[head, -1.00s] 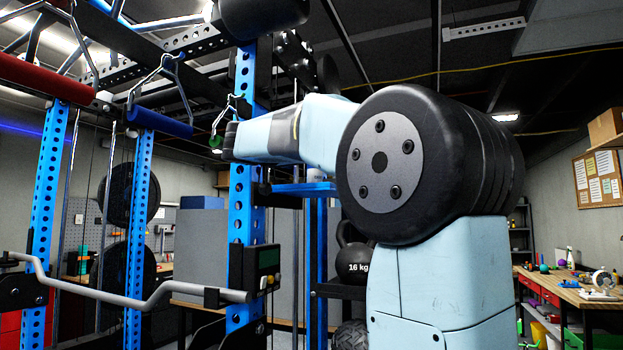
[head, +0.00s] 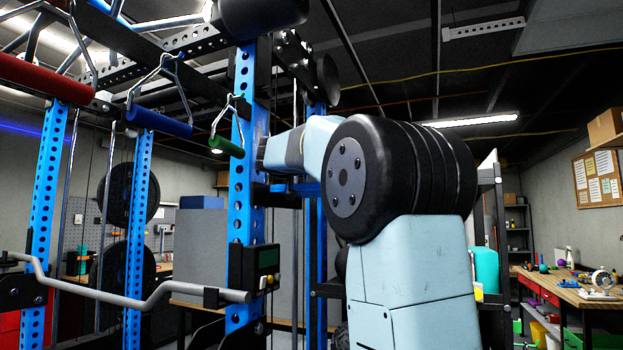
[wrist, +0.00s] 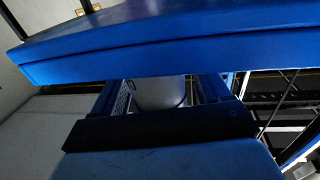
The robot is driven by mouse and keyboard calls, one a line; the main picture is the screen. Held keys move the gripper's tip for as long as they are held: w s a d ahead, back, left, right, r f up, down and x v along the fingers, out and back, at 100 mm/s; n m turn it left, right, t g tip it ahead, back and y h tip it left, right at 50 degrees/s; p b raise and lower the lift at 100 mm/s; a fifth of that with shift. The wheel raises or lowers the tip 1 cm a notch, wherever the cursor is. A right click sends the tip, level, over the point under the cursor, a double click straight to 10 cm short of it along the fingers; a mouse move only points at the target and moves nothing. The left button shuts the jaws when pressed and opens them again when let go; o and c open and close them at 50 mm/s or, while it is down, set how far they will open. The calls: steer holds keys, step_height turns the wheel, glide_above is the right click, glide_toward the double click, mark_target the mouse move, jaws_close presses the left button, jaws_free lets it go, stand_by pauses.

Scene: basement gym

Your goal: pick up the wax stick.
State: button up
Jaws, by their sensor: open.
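I cannot make out the wax stick in either view. In the wrist view, my gripper (wrist: 166,82) shows as a dark bar with two side pieces reaching forward, set apart. A pale rounded thing (wrist: 160,93) shows in the gap between them; I cannot tell what it is or whether it is touched. A broad blue beam (wrist: 170,45) crosses close in front and hides what lies beyond. In the head view my arm reaches up and left towards the rack, and my fingers cannot be made out there.
A blue rack upright (head: 247,190) stands close by the arm's end. A green handle (head: 227,146), a blue handle (head: 160,121) and a red handle (head: 45,78) hang at the left. A bent grey bar (head: 130,293) crosses low. A workbench (head: 580,292) with small items stands right.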

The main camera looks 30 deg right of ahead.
steer(key=c, duration=1.1)
